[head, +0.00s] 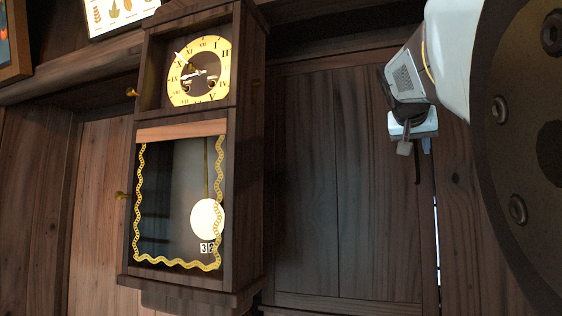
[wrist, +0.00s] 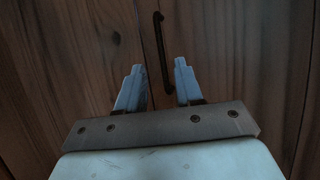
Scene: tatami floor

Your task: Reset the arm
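In the head view my gripper (head: 413,136) is at the upper right, in front of the dark wooden door panels. My arm fills the right edge of that view. A dark vertical door handle (wrist: 163,52) stands beyond the gap between the fingers in the wrist view. I cannot tell how far the fingers are from it.
A wall clock (head: 248,150) with a yellow dial and a pendulum hangs left of my gripper. Wooden door panels (head: 340,190) lie behind. A bright narrow gap (head: 437,240) shows near my arm. A framed picture (head: 10,40) is at the upper left.

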